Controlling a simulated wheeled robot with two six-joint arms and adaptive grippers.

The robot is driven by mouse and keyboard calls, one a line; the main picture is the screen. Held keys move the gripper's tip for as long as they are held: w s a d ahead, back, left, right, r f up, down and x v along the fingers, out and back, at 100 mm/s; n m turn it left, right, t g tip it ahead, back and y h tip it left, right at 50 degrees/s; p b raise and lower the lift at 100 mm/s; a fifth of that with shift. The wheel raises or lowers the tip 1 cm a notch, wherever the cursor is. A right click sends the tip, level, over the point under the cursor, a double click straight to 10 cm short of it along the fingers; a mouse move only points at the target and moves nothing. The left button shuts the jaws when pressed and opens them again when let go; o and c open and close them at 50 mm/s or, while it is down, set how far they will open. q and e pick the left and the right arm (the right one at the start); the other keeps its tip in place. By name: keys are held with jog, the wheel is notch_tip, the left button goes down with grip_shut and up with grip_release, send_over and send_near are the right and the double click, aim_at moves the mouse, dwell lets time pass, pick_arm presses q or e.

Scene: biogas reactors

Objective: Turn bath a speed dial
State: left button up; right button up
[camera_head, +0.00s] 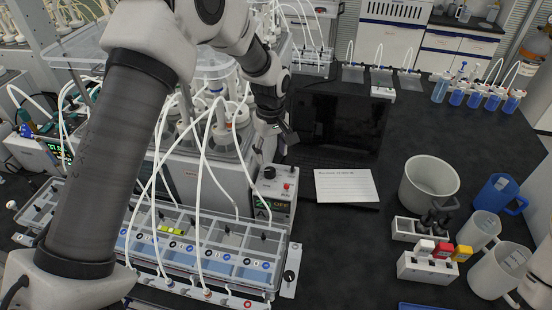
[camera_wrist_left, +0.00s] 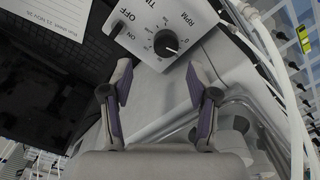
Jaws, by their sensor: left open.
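The speed dial (camera_head: 269,172) is a round black knob on the light control panel of the bath (camera_head: 226,240), which carries a letter A and the word OFF. In the left wrist view the dial (camera_wrist_left: 166,43) has a white pointer, tick marks around it and the label RPM. My left gripper (camera_head: 266,150) is just above and behind the dial in the head view. In the left wrist view my left gripper (camera_wrist_left: 158,84) is open and empty, with its purple-padded fingers apart; the dial lies beyond the fingertips. I see no contact. My right gripper is not in view.
White tubes (camera_head: 203,150) arch over the bath beside the gripper. A black laptop (camera_head: 338,128) and a paper sheet (camera_head: 346,186) lie right of the panel. A grey pot (camera_head: 428,182), jugs and a small rack (camera_head: 428,268) stand further right. The dark bench between is clear.

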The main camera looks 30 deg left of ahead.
aim_at(270, 170)
pick_arm(q)
jog(key=shift+s+f+p, duration=0.7)
jog(key=shift+s+f, duration=0.2)
jog(key=shift+f, duration=0.25)
jog(key=f, duration=0.1)
jog(key=w+f, duration=0.1)
jog(key=f, duration=0.1)
jog(key=shift+w+f+p, duration=0.1)
jog(key=shift+f+p, duration=0.1)
jog(key=shift+p, duration=0.15)
jog(key=shift+w+f, duration=0.1)
jog(key=shift+w, duration=0.05)
jog(key=shift+s, duration=0.3)
jog(key=c, duration=0.5)
jog(key=shift+s+r, duration=0.15)
jog(key=shift+r, duration=0.1)
jog(key=c, duration=0.6)
grip_shut()
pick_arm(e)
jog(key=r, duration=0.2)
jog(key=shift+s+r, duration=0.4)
